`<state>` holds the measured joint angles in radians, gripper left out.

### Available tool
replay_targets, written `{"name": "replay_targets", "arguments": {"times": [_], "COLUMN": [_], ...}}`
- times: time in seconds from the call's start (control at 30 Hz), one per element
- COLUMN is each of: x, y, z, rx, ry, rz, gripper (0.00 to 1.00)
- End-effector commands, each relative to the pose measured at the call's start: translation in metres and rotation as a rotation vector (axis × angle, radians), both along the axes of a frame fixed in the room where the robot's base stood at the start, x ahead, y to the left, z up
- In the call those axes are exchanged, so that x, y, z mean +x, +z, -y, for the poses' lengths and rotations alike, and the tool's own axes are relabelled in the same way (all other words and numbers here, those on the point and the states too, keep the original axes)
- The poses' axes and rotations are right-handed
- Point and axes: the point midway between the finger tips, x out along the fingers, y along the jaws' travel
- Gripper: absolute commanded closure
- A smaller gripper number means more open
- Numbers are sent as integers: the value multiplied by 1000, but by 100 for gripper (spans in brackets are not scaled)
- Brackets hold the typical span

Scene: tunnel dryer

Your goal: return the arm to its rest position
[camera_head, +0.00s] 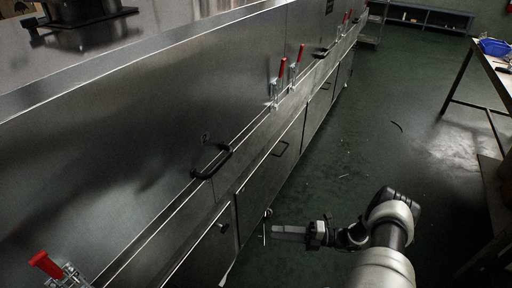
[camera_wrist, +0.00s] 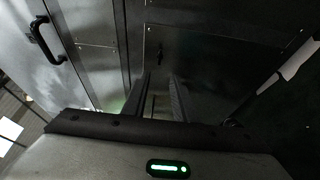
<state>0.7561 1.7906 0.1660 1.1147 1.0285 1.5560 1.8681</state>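My arm (camera_head: 390,235) comes in from the lower right of the head view. Its gripper (camera_head: 284,233) points left toward the steel dryer's lower panels, above the green floor. In the wrist view two dark fingers of my gripper (camera_wrist: 159,76) stand apart, with a gap between them and nothing seen held. The dryer (camera_head: 130,130) runs along the left with a black handle (camera_head: 212,162) on its upper panel. Whether the fingertips touch the lower panel cannot be told.
Red-handled clamps (camera_head: 281,70) line the dryer's ledge, one at the near left (camera_head: 46,264). A lower door has a dark handle (camera_head: 279,149). A table with a blue bin (camera_head: 495,47) stands at right. The green floor (camera_head: 400,130) between is mostly clear.

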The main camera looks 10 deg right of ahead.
Motion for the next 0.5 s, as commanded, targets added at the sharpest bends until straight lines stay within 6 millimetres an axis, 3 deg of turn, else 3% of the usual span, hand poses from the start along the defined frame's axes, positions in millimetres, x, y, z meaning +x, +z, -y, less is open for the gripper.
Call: {"name": "replay_targets", "arguments": {"times": [0.13,0.23,0.5], "x": [4,12,29], "y": [8,30,140], "z": [1,2,-3], "rx": [-23,-97,-424], "ry": [19,78,408], "rz": [25,103,525], "gripper": [74,74,74]}}
